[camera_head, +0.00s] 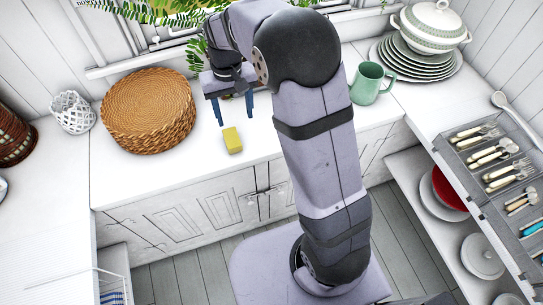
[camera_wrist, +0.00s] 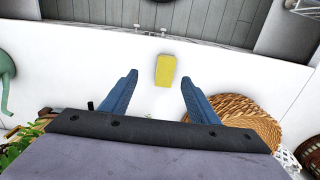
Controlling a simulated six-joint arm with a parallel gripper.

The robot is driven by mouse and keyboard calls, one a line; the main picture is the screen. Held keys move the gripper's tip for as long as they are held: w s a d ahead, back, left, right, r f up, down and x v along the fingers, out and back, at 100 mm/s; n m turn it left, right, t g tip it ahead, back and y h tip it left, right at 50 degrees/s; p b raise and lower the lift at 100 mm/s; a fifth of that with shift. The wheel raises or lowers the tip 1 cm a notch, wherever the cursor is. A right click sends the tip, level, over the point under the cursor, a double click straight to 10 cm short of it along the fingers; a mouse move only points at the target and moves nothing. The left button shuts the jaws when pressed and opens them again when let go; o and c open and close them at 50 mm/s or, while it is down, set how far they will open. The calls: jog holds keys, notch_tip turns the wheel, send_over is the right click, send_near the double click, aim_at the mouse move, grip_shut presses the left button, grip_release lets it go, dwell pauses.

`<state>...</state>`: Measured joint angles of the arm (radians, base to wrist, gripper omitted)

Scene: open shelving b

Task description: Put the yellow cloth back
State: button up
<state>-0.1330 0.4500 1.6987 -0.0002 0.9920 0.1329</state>
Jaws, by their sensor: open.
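A small yellow block-shaped thing (camera_head: 232,140), which I take to be the yellow cloth, lies flat on the white counter near its front edge. It also shows in the wrist view (camera_wrist: 166,70), past my fingertips and between their lines. My gripper (camera_head: 234,109) is open and empty above the counter, behind the yellow cloth in the head view. Its two blue fingers (camera_wrist: 158,88) are spread wide in the wrist view and are apart from the cloth.
A round woven basket stack (camera_head: 148,108) stands left of the cloth, with a white lattice holder (camera_head: 72,112) beyond. A green mug (camera_head: 370,83) and stacked plates (camera_head: 418,62) stand to the right. A cutlery tray (camera_head: 497,165) is far right. The counter (camera_head: 185,170) around the cloth is clear.

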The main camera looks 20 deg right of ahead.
jog(key=s+d+f, duration=0.1)
jog(key=s+d, duration=0.2)
jog(key=s, duration=0.7)
jog(key=s+d+f, duration=0.1)
jog(key=s+d, duration=0.1)
jog(key=s, duration=0.9)
jog(key=shift+d, duration=0.4)
jog(key=shift+f, duration=0.1)
dwell(0.5)
